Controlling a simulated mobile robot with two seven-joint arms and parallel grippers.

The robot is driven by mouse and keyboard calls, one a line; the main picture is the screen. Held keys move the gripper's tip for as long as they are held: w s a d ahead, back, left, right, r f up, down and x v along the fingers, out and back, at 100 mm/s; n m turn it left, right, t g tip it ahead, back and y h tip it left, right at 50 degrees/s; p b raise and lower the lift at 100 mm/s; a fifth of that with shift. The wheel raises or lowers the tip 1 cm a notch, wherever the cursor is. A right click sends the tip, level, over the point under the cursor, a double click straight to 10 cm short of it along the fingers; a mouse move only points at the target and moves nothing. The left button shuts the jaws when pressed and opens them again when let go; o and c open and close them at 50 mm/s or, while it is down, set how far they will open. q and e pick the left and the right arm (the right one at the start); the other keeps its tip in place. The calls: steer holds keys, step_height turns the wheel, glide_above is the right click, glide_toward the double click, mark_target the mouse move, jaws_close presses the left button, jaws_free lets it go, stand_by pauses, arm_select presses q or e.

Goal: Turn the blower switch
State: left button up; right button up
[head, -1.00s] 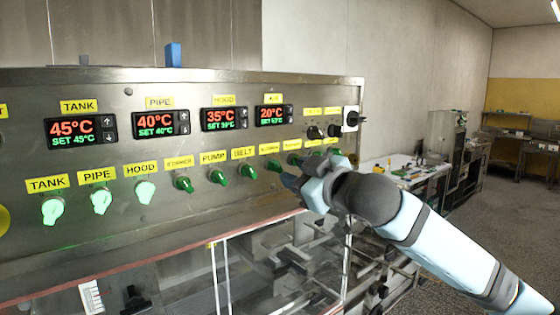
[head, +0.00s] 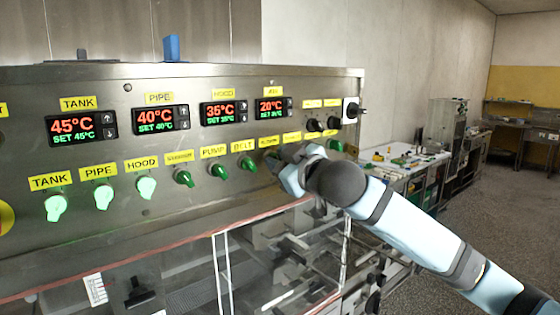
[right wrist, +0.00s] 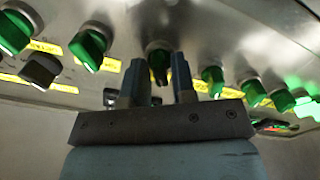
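The blower switch is a dark green knob in the lower row of the panel, right of the belt knob. Its small yellow label (head: 268,142) is hard to read in the head view, and my right gripper (head: 277,161) hides the knob there. In the right wrist view the blower switch (right wrist: 158,66) stands between the two fingertips of my right gripper (right wrist: 157,76). The fingers are open, one on each side of the knob, with a small gap seen on both sides. My left gripper is not in view.
The belt knob (head: 249,163) and pump knob (head: 219,171) sit close left of the gripper. Another green knob (head: 335,145) and black knobs (head: 313,125) are to its right and above. A clear-walled enclosure (head: 222,265) lies below the panel.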

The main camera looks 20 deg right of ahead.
steer(key=shift+m, duration=6)
steer(key=o, duration=0.7)
steer(key=shift+s+d, duration=0.1)
